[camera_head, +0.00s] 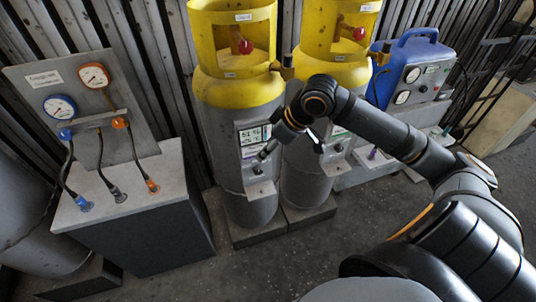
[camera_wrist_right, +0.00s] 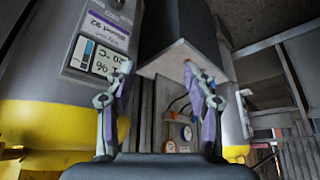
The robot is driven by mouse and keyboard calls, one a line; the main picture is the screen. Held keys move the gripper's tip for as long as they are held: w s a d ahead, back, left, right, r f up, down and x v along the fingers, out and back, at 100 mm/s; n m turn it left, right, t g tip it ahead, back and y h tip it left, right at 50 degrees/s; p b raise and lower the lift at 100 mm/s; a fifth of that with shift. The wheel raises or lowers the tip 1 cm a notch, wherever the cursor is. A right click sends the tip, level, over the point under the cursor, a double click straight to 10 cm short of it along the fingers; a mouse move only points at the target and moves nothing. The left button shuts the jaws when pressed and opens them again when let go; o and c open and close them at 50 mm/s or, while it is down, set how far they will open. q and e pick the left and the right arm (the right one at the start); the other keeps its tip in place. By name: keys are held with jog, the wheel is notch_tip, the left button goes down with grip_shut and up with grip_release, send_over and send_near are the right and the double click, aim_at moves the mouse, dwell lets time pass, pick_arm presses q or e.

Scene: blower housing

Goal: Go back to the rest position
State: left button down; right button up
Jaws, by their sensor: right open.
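My right arm reaches in from the right in the head view. Its gripper (camera_head: 293,148) is in front of the two yellow-topped grey cylinders, near the display panel of the left cylinder (camera_head: 235,130). In the right wrist view the two fingers of the right gripper (camera_wrist_right: 157,70) stand apart with nothing between them. Whether a finger touches the cylinder cannot be told. My left gripper is not in view.
A gauge panel (camera_head: 85,85) with hoses stands on a grey cabinet (camera_head: 150,215) at left. The right cylinder (camera_head: 310,175) is partly behind my arm. A blue machine (camera_head: 410,70) stands at the back right. Open floor (camera_head: 240,270) lies in front.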

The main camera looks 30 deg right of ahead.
jog(key=shift+a+f, duration=0.15)
jog(key=shift+f, duration=0.1)
dwell(0.5)
jog(key=w+d+f+m+t+h, duration=0.1)
jog(key=w+d+f+m, duration=0.25)
jog(key=d+f, duration=0.55)
jog(key=w+d+f+m+t+h, duration=0.1)
jog(key=w+d+f+m, duration=0.3)
jog(key=f, duration=0.9)
jog(key=s+d+f+g+h, duration=0.1)
jog(key=s+d+f, duration=0.15)
jog(key=f, duration=0.45)
jog(key=s+d+f+h, duration=0.1)
jog(key=s+d+f, duration=0.1)
jog(key=s+f, duration=0.3)
jog(key=s+a+f+g, duration=0.3)
jog(key=s+f, duration=1.1)
jog(key=f, duration=0.3)
jog(key=s+a+f, duration=0.3)
jog(key=s+a, duration=0.1)
jog(key=s, duration=0.3)
jog(key=s+a+f+n+g, duration=0.1)
jog(key=s+a+f, duration=0.3)
jog(key=s, duration=0.3)
jog(key=s+a+f+n+g, duration=0.1)
jog(key=s+a+f, duration=0.2)
jog(key=s+a, duration=0.2)
jog(key=s, duration=0.3)
jog(key=shift+a+f, duration=0.15)
jog(key=shift+f, duration=0.15)
